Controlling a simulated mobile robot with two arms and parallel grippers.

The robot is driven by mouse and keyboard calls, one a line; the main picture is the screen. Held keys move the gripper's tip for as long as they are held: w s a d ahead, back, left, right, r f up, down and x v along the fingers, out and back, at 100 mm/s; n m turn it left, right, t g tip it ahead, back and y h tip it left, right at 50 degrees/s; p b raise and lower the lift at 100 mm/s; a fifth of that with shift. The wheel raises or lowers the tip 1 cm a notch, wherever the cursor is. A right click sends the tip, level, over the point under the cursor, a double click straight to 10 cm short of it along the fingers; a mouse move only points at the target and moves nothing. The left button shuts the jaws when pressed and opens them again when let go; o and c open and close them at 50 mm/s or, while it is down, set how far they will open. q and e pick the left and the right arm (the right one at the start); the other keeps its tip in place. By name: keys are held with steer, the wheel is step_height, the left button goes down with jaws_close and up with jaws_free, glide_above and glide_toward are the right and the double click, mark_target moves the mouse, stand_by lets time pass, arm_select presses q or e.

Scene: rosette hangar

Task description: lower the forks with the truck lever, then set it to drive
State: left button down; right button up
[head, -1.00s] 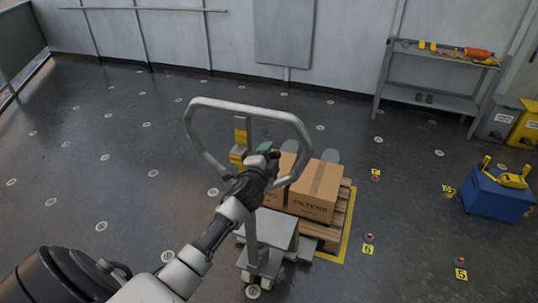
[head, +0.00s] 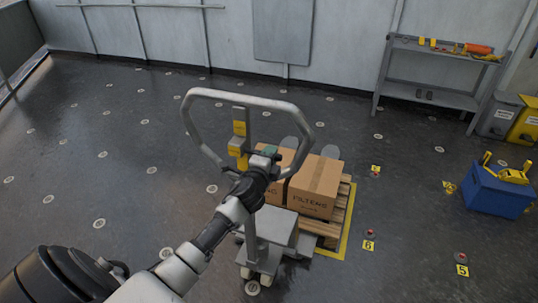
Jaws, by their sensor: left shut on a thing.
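The pallet truck (head: 273,232) stands in the middle of the view, its tall grey loop handle (head: 240,96) facing me. Yellow labels (head: 239,128) show on the upright inside the loop. My left gripper (head: 266,158) is at the lower right inside the loop and is shut on the truck lever, which my fingers mostly hide. A small green part (head: 271,149) shows at the fingertips. My right gripper is not in view.
Cardboard boxes (head: 314,188) sit on a wooden pallet (head: 335,225) inside a yellow floor outline. Numbered markers (head: 368,246) and a blue box (head: 497,192) are to the right. A shelf (head: 440,72) stands against the wall. The left floor is clear.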

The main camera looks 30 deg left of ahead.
arm_select(q)
steer(key=shift+f, duration=0.1)
steer(key=c, duration=1)
jaws_free()
steer(key=shift+o, duration=0.2)
steer(key=b+v, duration=0.2)
steer(key=v, duration=0.8)
steer(key=shift+s+d, duration=0.2)
steer(key=shift+s, duration=0.15)
